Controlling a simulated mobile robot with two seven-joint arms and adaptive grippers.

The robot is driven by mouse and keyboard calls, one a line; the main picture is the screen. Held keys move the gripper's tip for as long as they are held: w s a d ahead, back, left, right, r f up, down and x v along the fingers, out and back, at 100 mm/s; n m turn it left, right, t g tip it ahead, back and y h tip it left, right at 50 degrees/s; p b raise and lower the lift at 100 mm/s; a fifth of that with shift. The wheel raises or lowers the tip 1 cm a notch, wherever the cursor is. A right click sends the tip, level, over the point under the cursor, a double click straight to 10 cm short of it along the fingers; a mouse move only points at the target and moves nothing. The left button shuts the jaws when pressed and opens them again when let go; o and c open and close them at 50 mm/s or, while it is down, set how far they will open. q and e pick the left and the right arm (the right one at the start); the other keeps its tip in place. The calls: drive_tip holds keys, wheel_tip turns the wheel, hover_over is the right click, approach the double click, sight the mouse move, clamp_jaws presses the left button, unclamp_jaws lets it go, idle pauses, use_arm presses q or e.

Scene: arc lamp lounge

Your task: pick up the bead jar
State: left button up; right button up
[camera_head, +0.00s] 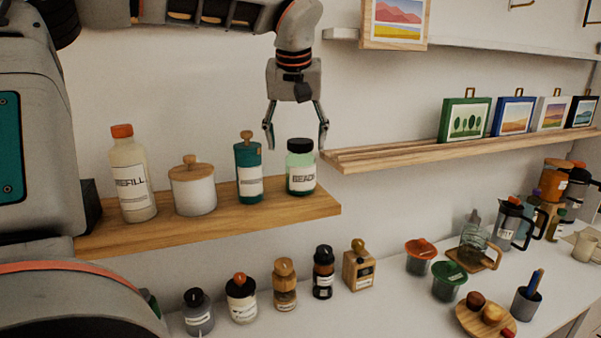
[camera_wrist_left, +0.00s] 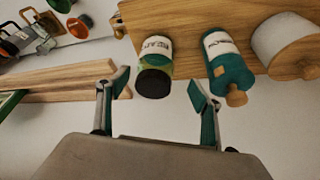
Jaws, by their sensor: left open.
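The bead jar (camera_head: 301,168) is a small green jar with a black lid and a white label reading BEADS. It stands upright at the right end of the wooden wall shelf (camera_head: 232,209). My left gripper (camera_head: 296,146) is open, pointing down, with its fingertips at about the height of the jar's lid. In the left wrist view the jar (camera_wrist_left: 155,64) shows between the open fingers (camera_wrist_left: 160,90), its dark lid towards the gripper. I see no grip on it. My right gripper is not in view.
A teal bottle with a wooden stopper (camera_head: 248,169) stands close left of the jar. A white pot (camera_head: 192,187) and a REFILL bottle (camera_head: 132,175) are farther left. Another shelf (camera_head: 400,148) begins just right. Several jars stand on the white counter (camera_head: 385,299) below.

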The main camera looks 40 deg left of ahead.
sight(301, 161)
use_arm(q)
drive_tip(key=x, duration=0.7)
drive_tip(key=shift+w+d, duration=0.25)
drive_tip(key=shift+w, duration=0.1)
drive_tip(key=shift+r, duration=0.1)
drive_tip(key=c, duration=1.4)
